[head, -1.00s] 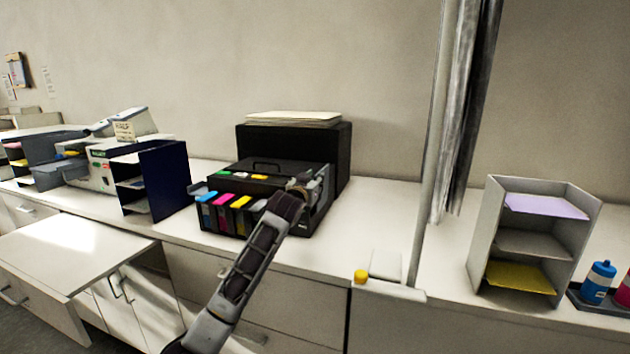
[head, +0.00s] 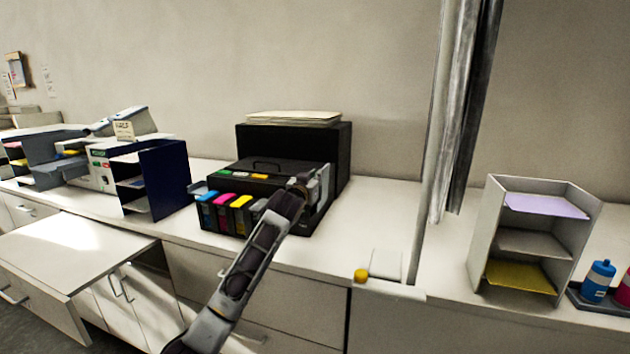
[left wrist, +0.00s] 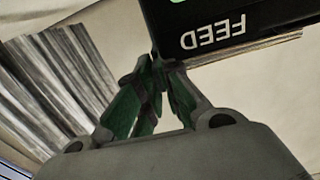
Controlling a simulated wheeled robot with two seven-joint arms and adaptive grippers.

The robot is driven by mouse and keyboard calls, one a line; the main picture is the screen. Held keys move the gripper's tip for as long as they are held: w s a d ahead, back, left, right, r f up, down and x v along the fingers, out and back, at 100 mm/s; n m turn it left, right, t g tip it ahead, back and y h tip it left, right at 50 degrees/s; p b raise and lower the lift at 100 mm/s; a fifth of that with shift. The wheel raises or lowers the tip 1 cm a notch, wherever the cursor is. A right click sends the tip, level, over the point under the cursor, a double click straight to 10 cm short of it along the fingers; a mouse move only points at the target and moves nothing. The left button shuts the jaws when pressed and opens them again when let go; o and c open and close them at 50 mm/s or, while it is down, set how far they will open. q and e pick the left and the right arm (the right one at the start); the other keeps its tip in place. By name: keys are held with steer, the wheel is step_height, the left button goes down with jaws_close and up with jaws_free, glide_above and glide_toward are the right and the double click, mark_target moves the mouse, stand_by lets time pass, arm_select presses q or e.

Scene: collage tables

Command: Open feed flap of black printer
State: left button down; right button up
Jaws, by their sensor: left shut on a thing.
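The black printer (head: 262,172) stands on the white counter, with coloured ink cartridges (head: 238,214) at its front. My left gripper (head: 318,186) is at the printer's front right top corner, its fingers small and partly hidden by my arm. In the left wrist view, the black feed flap (left wrist: 240,45) shows an upside-down FEED label and part of a green mark. The left gripper's green-padded fingertips (left wrist: 158,80) are closed together at the flap's lower left corner. How far the flap stands open cannot be told. My right gripper is not in view.
Paper (head: 293,118) lies on the printer's back block. A dark blue shelf unit (head: 165,180) stands left of it. A grey pole (head: 436,150) and a grey paper rack (head: 486,232) stand to the right. The counter just right of the printer is clear.

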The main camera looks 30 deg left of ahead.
arm_select(q)
steer(key=shift+d, duration=0.2)
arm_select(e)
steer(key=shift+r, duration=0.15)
arm_select(q)
steer(key=w+d+f+m+p, duration=0.1)
steer(key=d+f+m, duration=0.3)
steer(key=m, duration=0.1)
steer(key=w+d+f+m+p, duration=0.1)
steer(key=d+f+m+p, duration=0.1)
steer(key=d+f+m, duration=0.2)
steer(key=w+d+f+m+p, duration=0.1)
steer(key=d+f+m, duration=0.2)
steer(key=m, duration=0.3)
steer(key=shift+d+f+m+p, duration=0.3)
steer(key=shift+d+f, duration=0.1)
steer(key=shift+d, duration=0.4)
steer(key=shift+w+d+f+m, duration=0.1)
steer(key=shift+f+m, duration=1)
steer(key=shift+f, duration=0.15)
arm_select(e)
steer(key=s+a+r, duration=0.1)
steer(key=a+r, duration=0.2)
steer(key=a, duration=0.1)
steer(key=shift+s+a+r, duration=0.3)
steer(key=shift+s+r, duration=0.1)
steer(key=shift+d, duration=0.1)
